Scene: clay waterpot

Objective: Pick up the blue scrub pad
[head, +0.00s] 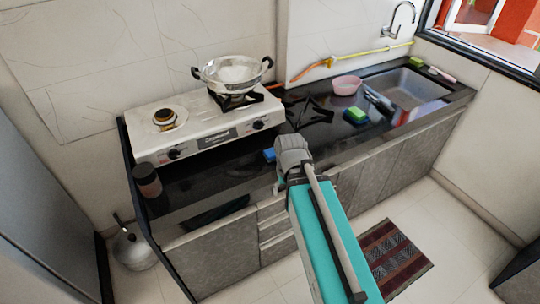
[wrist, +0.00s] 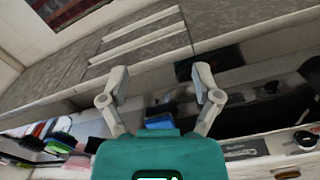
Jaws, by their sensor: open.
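The blue scrub pad (head: 269,154) lies on the black counter near its front edge, in front of the stove. In the head view it shows just left of my gripper (head: 291,158), which partly covers it. The wrist view looks at the kitchen upside down. There my gripper (wrist: 161,78) is open, with two pale fingers spread apart and nothing between their tips. The blue pad (wrist: 159,122) shows there between the finger bases, partly hidden behind the teal gripper body. I cannot tell the exact gap between gripper and pad.
A white stove (head: 207,128) with a metal pan (head: 232,74) stands at left. A dark jar (head: 147,180) stands by the left edge. Drawer fronts (head: 272,228) are below.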

